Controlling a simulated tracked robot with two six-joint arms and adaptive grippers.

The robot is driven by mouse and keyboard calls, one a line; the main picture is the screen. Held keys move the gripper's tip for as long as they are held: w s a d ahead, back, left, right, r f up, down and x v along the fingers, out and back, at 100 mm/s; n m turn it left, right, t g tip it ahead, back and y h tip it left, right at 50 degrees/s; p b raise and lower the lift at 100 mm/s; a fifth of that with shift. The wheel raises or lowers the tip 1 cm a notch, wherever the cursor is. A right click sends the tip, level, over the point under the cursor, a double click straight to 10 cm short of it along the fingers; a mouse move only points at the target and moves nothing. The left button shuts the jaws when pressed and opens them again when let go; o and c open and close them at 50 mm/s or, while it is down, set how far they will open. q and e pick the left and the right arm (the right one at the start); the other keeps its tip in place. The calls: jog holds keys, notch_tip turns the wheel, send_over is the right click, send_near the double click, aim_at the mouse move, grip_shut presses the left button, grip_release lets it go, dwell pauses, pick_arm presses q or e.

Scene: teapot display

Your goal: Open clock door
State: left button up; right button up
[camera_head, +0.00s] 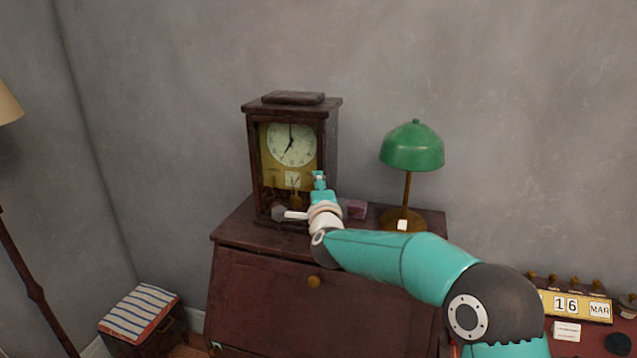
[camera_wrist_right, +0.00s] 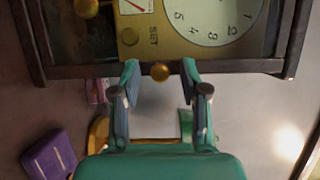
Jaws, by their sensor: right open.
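A dark wooden clock (camera_head: 291,101) stands upright on a dark wooden cabinet (camera_head: 262,270). Its round cream dial (camera_head: 290,145) and gold panel show inside the door frame. The door looks shut. In the right wrist view a small brass knob (camera_wrist_right: 160,72) sits on the door's dark frame (camera_wrist_right: 228,66). My right gripper (camera_head: 318,178) is at the clock's right front edge in the head view. In the right wrist view the gripper (camera_wrist_right: 161,68) is open, with one finger on each side of the knob. I cannot tell whether they touch it. My left gripper is not in view.
A green lamp (camera_head: 412,147) stands right of the clock, close to my right arm. A date display (camera_head: 566,304) stands on a reddish surface at lower right. A striped stool (camera_head: 140,313) is at lower left.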

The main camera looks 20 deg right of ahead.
jog(key=shift+w, duration=0.1)
grip_shut()
